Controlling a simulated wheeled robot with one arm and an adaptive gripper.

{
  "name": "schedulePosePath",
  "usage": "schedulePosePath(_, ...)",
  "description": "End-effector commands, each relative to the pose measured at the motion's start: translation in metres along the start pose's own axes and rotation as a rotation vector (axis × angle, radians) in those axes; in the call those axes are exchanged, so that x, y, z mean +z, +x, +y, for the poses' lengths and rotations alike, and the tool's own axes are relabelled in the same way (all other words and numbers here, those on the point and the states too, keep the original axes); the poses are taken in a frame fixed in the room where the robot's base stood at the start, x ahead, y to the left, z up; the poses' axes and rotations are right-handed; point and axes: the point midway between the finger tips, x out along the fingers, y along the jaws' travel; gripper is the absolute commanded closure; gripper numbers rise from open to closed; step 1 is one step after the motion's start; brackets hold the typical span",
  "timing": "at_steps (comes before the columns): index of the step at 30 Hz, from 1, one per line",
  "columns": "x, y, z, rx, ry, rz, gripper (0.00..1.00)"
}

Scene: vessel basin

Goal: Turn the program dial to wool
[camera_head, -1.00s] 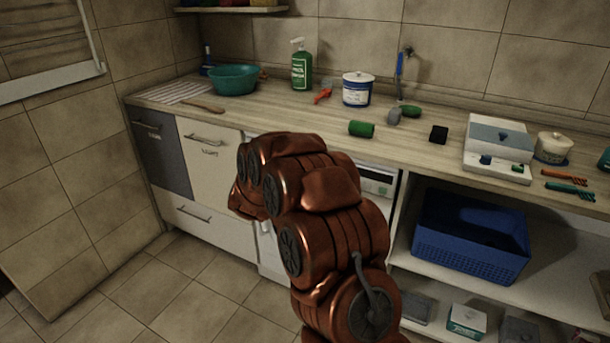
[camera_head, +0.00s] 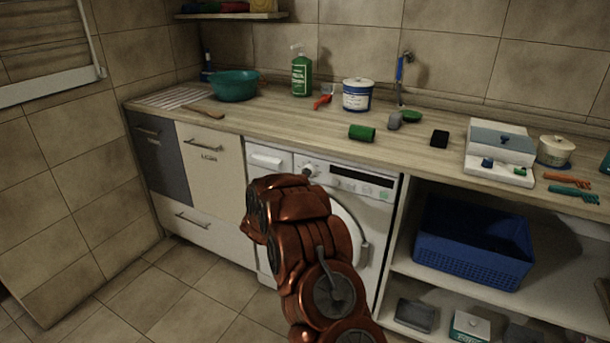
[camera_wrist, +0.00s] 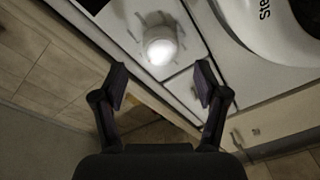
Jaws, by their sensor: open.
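The washing machine (camera_head: 372,205) is white and stands under the worktop, partly hidden by my arm in the head view. Its program dial (camera_head: 309,170) is a round white knob at the top of the front panel, left of the dark display. In the wrist view the dial (camera_wrist: 160,46) is bright, beyond my fingertips and roughly midway between them sideways. My gripper (camera_wrist: 160,82) is open and empty, with a finger on each side and apart from the dial. The gripper is hidden behind my arm in the head view. The wool mark is too small to read.
The worktop (camera_head: 300,125) runs above the machine, with a green cylinder (camera_head: 362,132) near its front edge. A shelf with a blue crate (camera_head: 470,250) is to the right. Cream cabinets (camera_head: 212,165) are to the left. The floor in front is clear.

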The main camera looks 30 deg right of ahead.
Motion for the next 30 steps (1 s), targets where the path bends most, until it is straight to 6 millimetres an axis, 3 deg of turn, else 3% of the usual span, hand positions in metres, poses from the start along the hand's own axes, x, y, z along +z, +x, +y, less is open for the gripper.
schedulePosePath(9, 0.001, 0.038, -0.001, -0.001, 0.0, -0.001, 0.27)
schedulePosePath(21, 0.0, 0.046, -0.001, -0.002, 0.0, 0.0, 0.27)
schedulePosePath(30, 0.001, 0.046, -0.001, -0.002, 0.0, 0.0, 0.57)
